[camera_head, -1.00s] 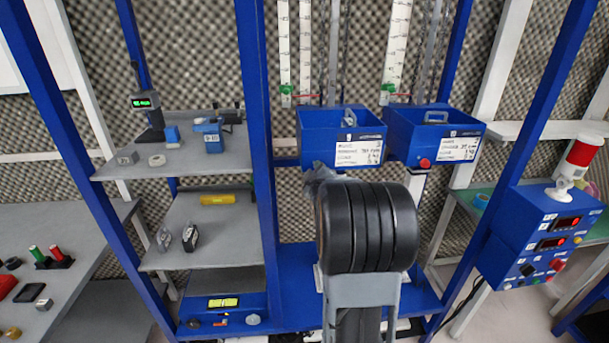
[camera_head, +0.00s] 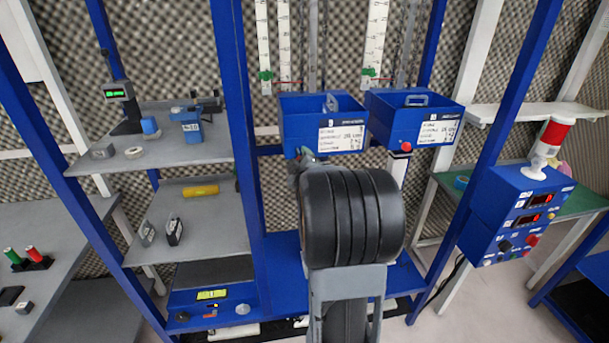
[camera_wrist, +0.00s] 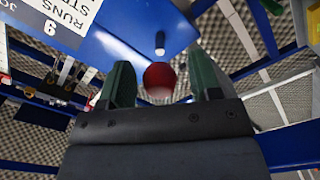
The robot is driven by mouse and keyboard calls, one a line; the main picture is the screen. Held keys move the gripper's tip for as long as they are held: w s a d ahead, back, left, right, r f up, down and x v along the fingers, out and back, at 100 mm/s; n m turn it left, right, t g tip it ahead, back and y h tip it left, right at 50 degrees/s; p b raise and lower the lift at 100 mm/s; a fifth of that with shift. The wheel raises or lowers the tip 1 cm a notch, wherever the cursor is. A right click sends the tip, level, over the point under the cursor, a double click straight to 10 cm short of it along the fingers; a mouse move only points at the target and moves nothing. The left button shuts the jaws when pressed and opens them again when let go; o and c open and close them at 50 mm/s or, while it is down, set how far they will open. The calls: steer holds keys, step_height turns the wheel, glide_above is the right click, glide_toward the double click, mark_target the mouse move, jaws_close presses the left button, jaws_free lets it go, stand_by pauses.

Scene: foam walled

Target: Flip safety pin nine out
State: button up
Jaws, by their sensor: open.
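In the wrist view, a red round knob (camera_wrist: 159,80) stands between the two dark green fingers of my gripper (camera_wrist: 160,88). The fingers are apart, one to each side of it, and I cannot tell whether either touches it. A short pale pin (camera_wrist: 160,43) shows just beyond the knob, by a blue surface with an upside-down number nine label (camera_wrist: 50,27). In the head view, my arm reaches up to the left blue bin (camera_head: 323,105), and its dark wrist hides most of my gripper and any knob there.
The right blue bin (camera_head: 434,125) hangs close by, with its own red knob (camera_head: 406,146). Blue frame posts and grey shelves (camera_head: 190,213) stand to the left.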

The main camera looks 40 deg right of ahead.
steer(key=b+v, duration=0.2)
steer(key=v, duration=1)
steer(key=shift+s+a+b, duration=0.2)
steer(key=shift+s+b, duration=0.05)
steer(key=shift+b, duration=0.1)
steer(key=s+a+f+m+g+y, duration=0.2)
steer(key=f+m+g, duration=0.1)
steer(key=f+g, duration=0.15)
steer(key=s+a+f+m+g+y, duration=0.2)
steer(key=a+f+m+g, duration=0.15)
steer(key=f, duration=0.25)
steer(key=s+a+n+g+y, duration=0.1)
steer(key=s+a+g+y, duration=0.1)
steer(key=a, duration=0.7)
steer(key=s+a+g+y, duration=0.1)
steer(key=s+a+y, duration=0.2)
steer(key=a, duration=0.6)
steer(key=shift+r+n+g, duration=0.25)
steer(key=shift+n+g, duration=0.1)
steer(key=shift+g, duration=0.05)
steer(key=shift+c, duration=0.5)
